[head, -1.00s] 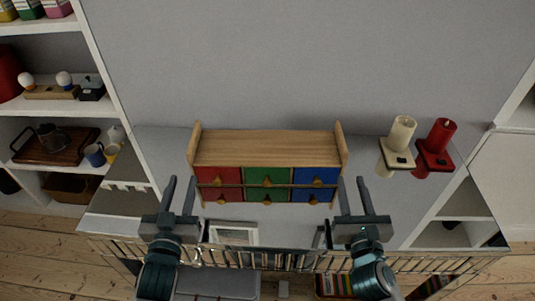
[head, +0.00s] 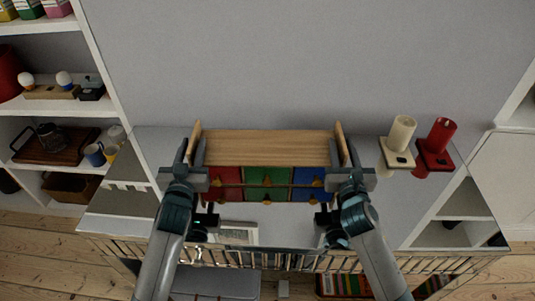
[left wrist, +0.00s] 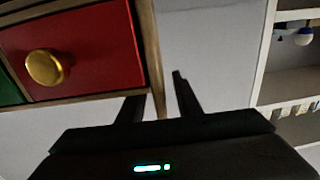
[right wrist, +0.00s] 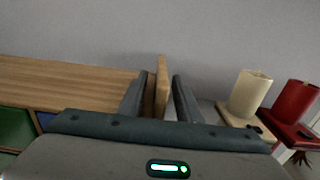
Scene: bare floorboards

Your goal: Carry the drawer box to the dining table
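The drawer box (head: 265,148) has a wooden top, raised wooden end panels and red, green and blue drawers with gold knobs. It stands on a grey surface against the wall. My left gripper (head: 192,153) is at its left end panel, fingers apart on either side of it; the left wrist view shows the red drawer (left wrist: 85,50) and the panel edge by the fingers (left wrist: 158,95). My right gripper (head: 343,153) straddles the right end panel (right wrist: 162,90), with gaps between fingers and panel in the right wrist view. The dining table is not identifiable.
A cream candle (head: 402,133) and a red candle (head: 441,134) on holders stand to the right of the box. White shelves (head: 60,108) with mugs and a tray are at the left. A metal rail (head: 290,262) runs along the front.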

